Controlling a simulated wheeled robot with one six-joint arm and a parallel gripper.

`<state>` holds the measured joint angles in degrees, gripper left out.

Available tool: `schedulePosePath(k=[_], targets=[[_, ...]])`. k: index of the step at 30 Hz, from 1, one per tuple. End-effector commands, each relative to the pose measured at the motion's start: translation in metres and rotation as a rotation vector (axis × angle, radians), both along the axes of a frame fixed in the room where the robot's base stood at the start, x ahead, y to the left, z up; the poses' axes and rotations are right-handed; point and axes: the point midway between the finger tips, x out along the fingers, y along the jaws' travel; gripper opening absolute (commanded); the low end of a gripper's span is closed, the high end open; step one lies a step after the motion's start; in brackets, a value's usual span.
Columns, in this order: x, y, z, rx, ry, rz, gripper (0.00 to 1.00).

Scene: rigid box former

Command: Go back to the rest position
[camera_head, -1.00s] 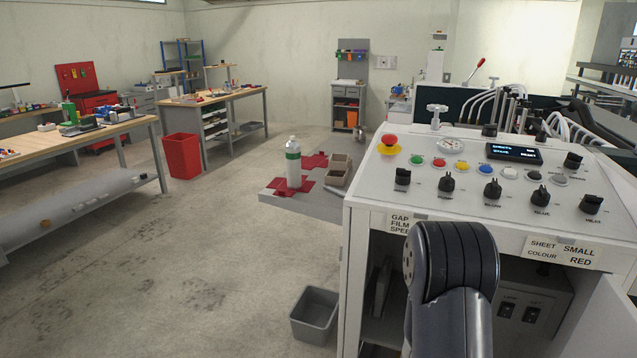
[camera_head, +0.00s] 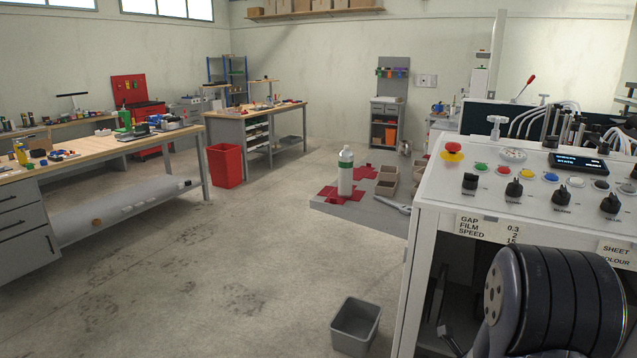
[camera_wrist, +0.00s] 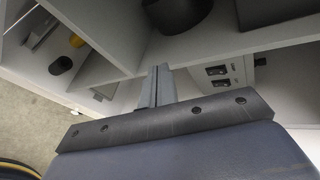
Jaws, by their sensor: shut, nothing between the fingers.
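My gripper (camera_wrist: 160,88) shows in the wrist view with its fingers together and nothing between them. It points toward the open lower part of the white machine, with a white shelf edge and a panel with dark switches (camera_wrist: 217,78) beyond the fingertips. I cannot tell whether the fingers touch anything. In the head view my bent arm covers the lower right corner, in front of the machine (camera_head: 425,215), and the gripper itself cannot be made out there.
The machine's sloped top carries a red emergency button (camera_head: 453,148), several knobs and a small display (camera_head: 578,162). A grey bin (camera_head: 355,325) stands on the floor to its left. A grey platform holds a white bottle (camera_head: 345,175). A red bin (camera_head: 224,166) stands by the benches. The floor at left is clear.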

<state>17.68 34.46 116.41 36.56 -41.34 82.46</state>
Motion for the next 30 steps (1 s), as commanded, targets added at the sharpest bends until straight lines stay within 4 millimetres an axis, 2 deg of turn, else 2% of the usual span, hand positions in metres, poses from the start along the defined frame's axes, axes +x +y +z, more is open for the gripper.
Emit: schedulePosePath(k=[12, 30], targets=[[0.025, 0.008, 0.014, 0.06, 0.062, 0.179, 0.0], [0.029, 0.011, 0.022, 0.071, 0.118, 0.254, 0.0]])
